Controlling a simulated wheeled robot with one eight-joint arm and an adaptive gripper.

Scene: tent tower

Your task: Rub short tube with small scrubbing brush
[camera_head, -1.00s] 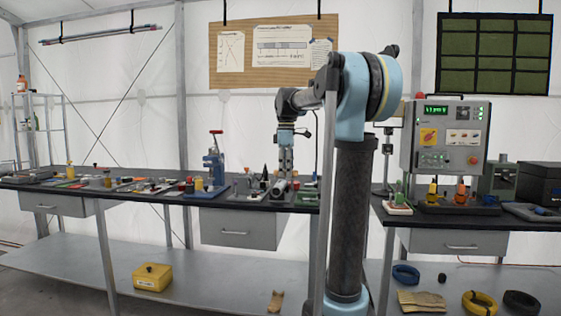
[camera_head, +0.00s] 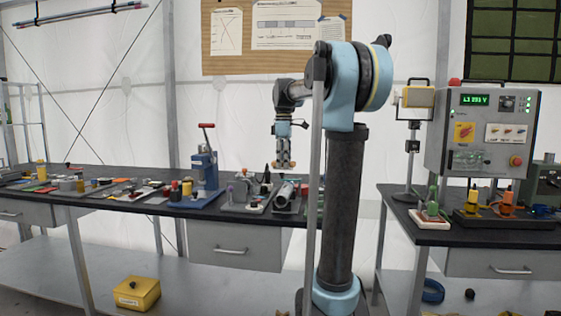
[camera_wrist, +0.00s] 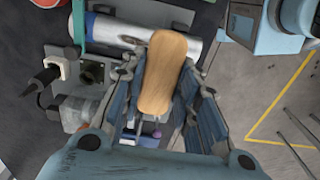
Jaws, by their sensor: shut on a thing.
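The small scrubbing brush shows its pale wooden back in the wrist view (camera_wrist: 163,72); its bristles are hidden. My gripper (camera_wrist: 162,85) is shut on it, with a finger on each side. In the head view my gripper (camera_head: 284,164) hangs pointing down above the bench, with a gap below it. A silver tube with a blue end, which looks like the short tube, lies on its side in the wrist view (camera_wrist: 122,31), partly behind the brush. It also lies on the bench in the head view (camera_head: 285,192). I cannot see brush and tube touching.
A blue press (camera_head: 206,170) stands left of the tube on the black bench (camera_head: 140,205). A small fixture with posts (camera_head: 243,198) sits close beside the tube. Several small items crowd the bench's left. A control box (camera_head: 490,130) stands on the right bench.

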